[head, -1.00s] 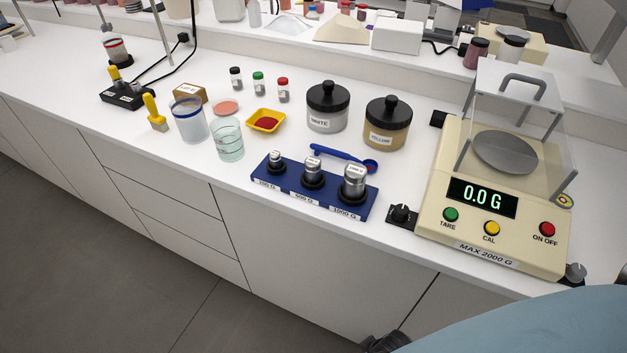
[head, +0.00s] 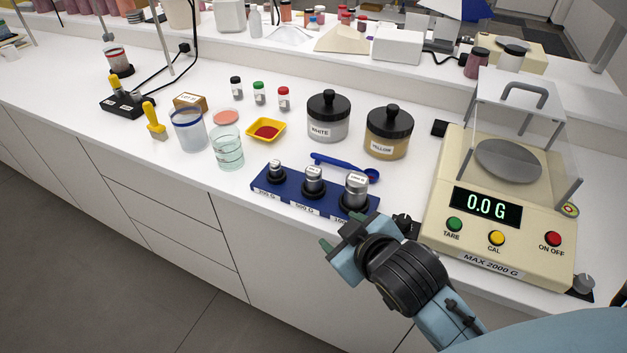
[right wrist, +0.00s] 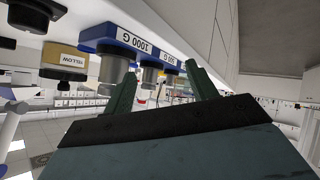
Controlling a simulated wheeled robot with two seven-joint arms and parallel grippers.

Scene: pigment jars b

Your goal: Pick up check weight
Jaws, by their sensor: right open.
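Three silver check weights stand in a blue rack (head: 295,197) near the bench's front edge: a small one (head: 275,168) on the left, the 500 G one (head: 313,180) in the middle, the 1000 G one (head: 355,190) on the right. My right gripper (head: 344,232) is open and empty in front of the rack's right end, apart from the weights. In the upside-down right wrist view, the 500 G weight (right wrist: 149,76) shows between the green fingers, farther off, and the 1000 G weight (right wrist: 112,68) lies left of them. My left gripper is out of view.
A cream balance (head: 450,235) reading 0.0 G, with a clear cover, stands at right. A blue spoon (head: 340,165) lies behind the rack, with the white (head: 328,118) and yellow (head: 388,132) jars beyond. A glass beaker (head: 228,150) stands left of the rack.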

